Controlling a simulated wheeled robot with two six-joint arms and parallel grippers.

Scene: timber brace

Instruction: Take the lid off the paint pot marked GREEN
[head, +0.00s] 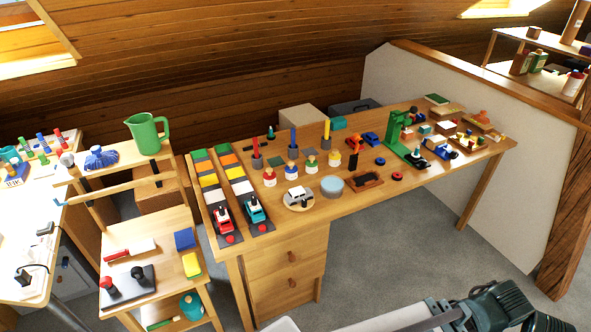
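A row of small white paint pots stands along the middle of the long wooden bench. All look upright with lids on. Their markings are too small to read, so I cannot tell which is marked GREEN. My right arm comes in at the lower right, with its gripper (440,314) low in front of the bench, well away from the pots. Its fingers are not clear. My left gripper is not in view.
Upright coloured sticks in dark holders (293,145) stand behind the pots. A toy car on a round board (298,198), a blue-topped round tin (332,186) and a dark tray (366,181) lie in front. A green press (396,135) stands to the right. Floor before the bench is clear.

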